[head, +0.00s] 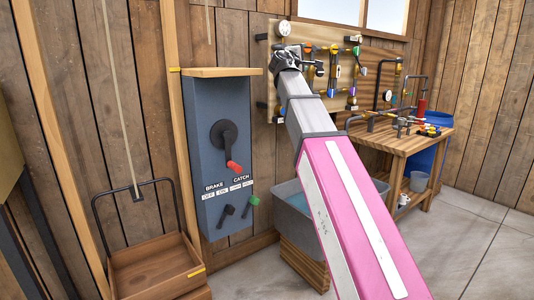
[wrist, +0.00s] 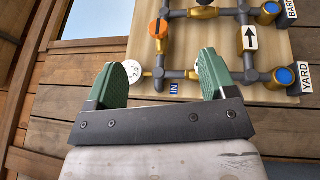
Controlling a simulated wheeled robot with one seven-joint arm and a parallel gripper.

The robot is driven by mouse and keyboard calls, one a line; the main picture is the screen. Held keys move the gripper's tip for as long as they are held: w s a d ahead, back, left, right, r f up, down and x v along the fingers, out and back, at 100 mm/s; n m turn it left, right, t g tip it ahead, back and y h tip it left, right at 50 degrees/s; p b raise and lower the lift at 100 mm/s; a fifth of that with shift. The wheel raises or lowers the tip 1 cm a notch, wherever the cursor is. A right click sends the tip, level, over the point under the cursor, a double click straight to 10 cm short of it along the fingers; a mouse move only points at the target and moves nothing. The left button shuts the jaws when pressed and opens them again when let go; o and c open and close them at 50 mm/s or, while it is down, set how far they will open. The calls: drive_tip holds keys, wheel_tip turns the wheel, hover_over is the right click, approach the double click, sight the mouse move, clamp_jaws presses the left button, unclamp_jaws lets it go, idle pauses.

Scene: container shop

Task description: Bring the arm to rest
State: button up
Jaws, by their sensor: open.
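My arm reaches up and away from the lower right of the head view, across the middle. My gripper (head: 289,52) is at its far end, in front of the left part of the pipe board (head: 263,80). In the wrist view my gripper (wrist: 163,72) is open, with its two green-padded fingers apart and nothing between them. The pipe board (wrist: 285,48) fills the upper right there, beyond the fingertips. I cannot tell the exact gap between fingers and board.
A blue-grey brake box (head: 207,188) with a red-handled crank (head: 230,150) stands left of my arm. A wooden tray (head: 155,266) is at lower left. A grey tub (head: 292,205) sits behind my arm. A workbench (head: 390,143) with pipework stands right; floor is clear at right.

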drive_tip(key=s+d+f+m+g+y, duration=0.1)
drive_tip(key=s+d+f+m+g, duration=0.15)
drive_tip(key=f, duration=1.25)
drive_tip(key=s+d+f+m+g+y, duration=0.1)
drive_tip(key=d+f+g+y, duration=0.15)
drive_tip(key=f, duration=1.15)
drive_tip(key=s+d+f+m+g+y, duration=0.15)
drive_tip(key=f+g, duration=0.25)
drive_tip(key=f, duration=1.1)
drive_tip(key=s+f+m+g+y, duration=0.2)
drive_tip(key=s+f+m+g, duration=0.1)
drive_tip(key=s+f, duration=0.8)
drive_tip(key=s+a+f+m+g+y, duration=0.1)
drive_tip(key=s+f+m+g+y, duration=0.2)
drive_tip(key=s+f, duration=0.9)
wheel_tip(320, 180, down, 7)
drive_tip(key=shift+s+r+m+g, duration=0.1)
drive_tip(key=shift+s+m+g, duration=0.1)
drive_tip(key=shift+m+g, duration=0.65)
drive_tip(key=shift+w, duration=0.1)
